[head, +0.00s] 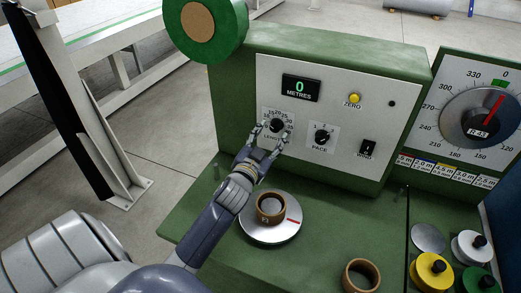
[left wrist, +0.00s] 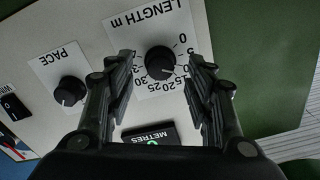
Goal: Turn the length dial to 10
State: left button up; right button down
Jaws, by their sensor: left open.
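The length dial (head: 277,125) is a black knob on a white scale plate, on the pale front panel of a green machine. It also shows in the left wrist view (left wrist: 160,60), where the scale appears upside down and the 10 is not readable. I cannot tell for sure which number its pointer meets. My left gripper (head: 271,131) is open at the dial, one finger on each side of the knob. In the left wrist view (left wrist: 162,68) gaps show between knob and fingers. The metres display (head: 300,88) reads 0. My right gripper is not in view.
The pace knob (head: 321,137) is just right of the length dial, with a black rocker switch (head: 367,148) beyond it. A yellow zero button (head: 354,99) sits above. A round plate (head: 291,229) with a brown ring (head: 270,207) lies on the green bench below my left gripper.

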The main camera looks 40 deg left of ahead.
pick_arm(q)
jog(key=v, duration=0.9)
jog(key=shift+s, duration=0.25)
jog(key=shift+d, duration=0.1)
